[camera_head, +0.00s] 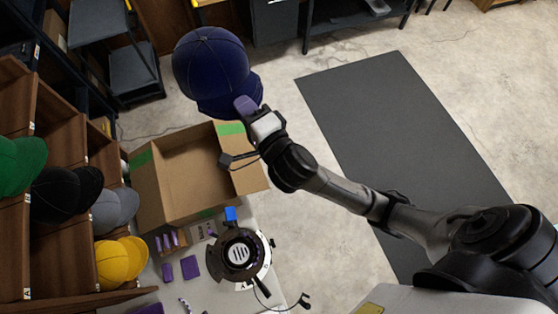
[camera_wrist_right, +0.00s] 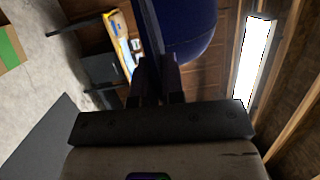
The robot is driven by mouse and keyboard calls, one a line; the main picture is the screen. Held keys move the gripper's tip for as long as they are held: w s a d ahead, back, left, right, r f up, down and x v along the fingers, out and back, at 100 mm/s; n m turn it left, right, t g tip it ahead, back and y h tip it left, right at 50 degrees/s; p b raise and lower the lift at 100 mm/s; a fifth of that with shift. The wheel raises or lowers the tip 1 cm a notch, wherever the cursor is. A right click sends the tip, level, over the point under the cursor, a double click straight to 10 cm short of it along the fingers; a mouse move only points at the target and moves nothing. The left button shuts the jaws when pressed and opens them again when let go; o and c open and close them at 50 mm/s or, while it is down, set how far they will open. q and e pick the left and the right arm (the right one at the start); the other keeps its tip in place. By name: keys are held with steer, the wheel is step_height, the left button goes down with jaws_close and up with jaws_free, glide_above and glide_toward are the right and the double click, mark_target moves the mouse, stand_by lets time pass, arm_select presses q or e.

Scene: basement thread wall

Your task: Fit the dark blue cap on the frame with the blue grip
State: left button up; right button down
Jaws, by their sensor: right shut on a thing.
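The dark blue cap (camera_head: 212,66) is held up in the air at the top of the head view, above and beyond the open cardboard box. My right gripper (camera_head: 246,106) is shut on the cap at its lower edge. In the right wrist view the cap (camera_wrist_right: 188,35) shows in part beyond the fingers (camera_wrist_right: 152,75). A round dark and white frame (camera_head: 240,253) stands on the pale table at the lower middle, with a blue grip (camera_head: 231,213) at its far side. The cap is well apart from the frame. My left gripper is not in view.
The open cardboard box (camera_head: 162,180) with green tape stands between cap and frame. Wooden cubbies (camera_head: 60,130) at left hold green, black, grey and yellow caps (camera_head: 112,262). Small purple pieces (camera_head: 190,267) and a cable lie on the table. A dark mat (camera_head: 400,140) covers floor at right.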

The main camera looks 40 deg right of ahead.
arm_select(q)
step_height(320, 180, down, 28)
steer(key=b, duration=2.6)
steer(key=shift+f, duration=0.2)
arm_select(e)
steer(key=s+a+f+n+g+y, duration=0.3)
steer(key=s+f+n+g+y, duration=0.1)
steer(key=f, duration=1.2)
steer(key=s+a+f+n+g+y, duration=0.3)
steer(key=s+f+n+y, duration=0.3)
steer(key=f, duration=1)
steer(key=s+a+f+n+g+y, duration=0.2)
steer(key=s+f+n+g+y, duration=0.3)
steer(key=f, duration=1.2)
steer(key=s+y, duration=0.4)
steer(key=y, duration=0.1)
steer(key=shift+s+a, duration=0.3)
steer(key=shift+a, duration=0.1)
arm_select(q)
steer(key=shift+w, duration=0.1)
